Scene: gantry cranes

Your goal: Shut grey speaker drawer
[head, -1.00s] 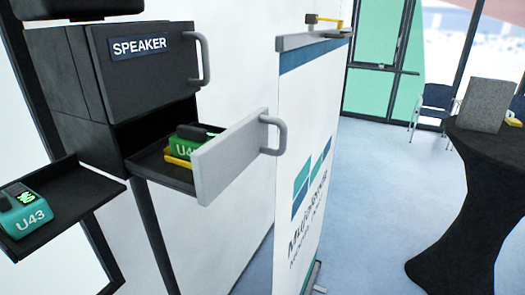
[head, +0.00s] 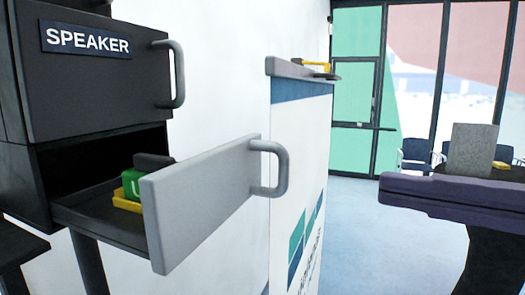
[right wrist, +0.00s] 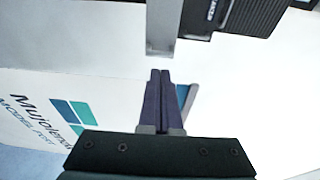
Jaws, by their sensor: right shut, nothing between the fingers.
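The grey-fronted drawer (head: 200,210) stands pulled out of the dark cabinet, below a closed black drawer labelled SPEAKER (head: 90,85). A grey loop handle (head: 280,168) is on its front. A green device in a yellow holder (head: 128,192) sits inside it, partly hidden by the front panel. My right gripper (head: 384,190), with purple fingers, is to the right of the handle and apart from it. In the right wrist view, the shut, empty fingers (right wrist: 164,75) point toward a grey strip (right wrist: 161,30) that looks like the drawer front. My left gripper is out of view.
A white roll-up banner (head: 300,140) stands just behind and right of the drawer. A dark shelf (head: 15,245) juts out at lower left. Blue floor (head: 375,235) between is clear.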

